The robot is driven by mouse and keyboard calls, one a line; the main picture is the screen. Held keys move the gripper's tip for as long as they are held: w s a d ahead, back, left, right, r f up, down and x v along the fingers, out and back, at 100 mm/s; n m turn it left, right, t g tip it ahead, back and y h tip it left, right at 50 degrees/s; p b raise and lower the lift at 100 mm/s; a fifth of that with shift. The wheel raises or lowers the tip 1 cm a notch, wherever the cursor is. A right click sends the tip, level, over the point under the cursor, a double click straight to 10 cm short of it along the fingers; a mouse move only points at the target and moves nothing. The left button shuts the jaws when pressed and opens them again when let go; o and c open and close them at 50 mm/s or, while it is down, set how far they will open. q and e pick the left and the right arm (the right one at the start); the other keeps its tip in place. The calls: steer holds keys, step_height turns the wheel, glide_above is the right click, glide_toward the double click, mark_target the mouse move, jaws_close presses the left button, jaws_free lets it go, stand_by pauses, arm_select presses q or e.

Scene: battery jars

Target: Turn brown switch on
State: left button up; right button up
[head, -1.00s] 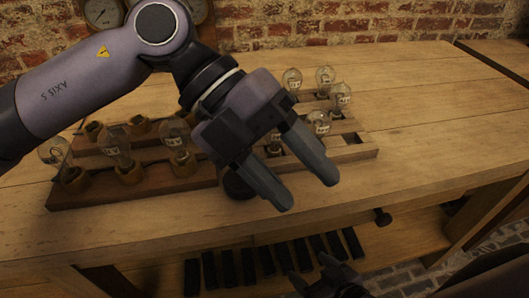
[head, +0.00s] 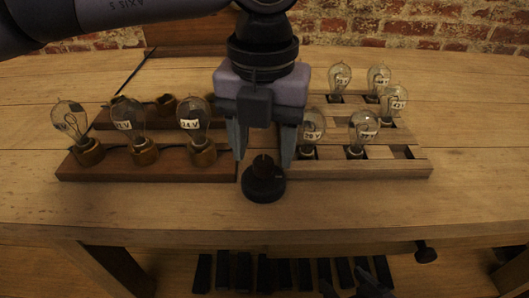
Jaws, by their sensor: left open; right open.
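A dark round switch with a raised knob (head: 263,183) sits at the front edge of the wooden boards on the bench; it looks nearly black-brown in this light. My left gripper (head: 263,160) points down over it. Its two fingers are open, one on each side of the knob's top, and hold nothing. I cannot tell whether the fingers touch the knob. My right gripper (head: 352,286) shows only dimly at the bottom edge, below the bench top, open and empty.
A dark wooden board (head: 150,172) with bulbs in brown sockets lies left of the switch. A lighter slotted rack (head: 408,167) with several labelled bulbs stands to the right. Several dark bars (head: 243,272) sit on the lower shelf.

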arm_select(q)
steer(key=shift+f, duration=0.8)
jaws_close()
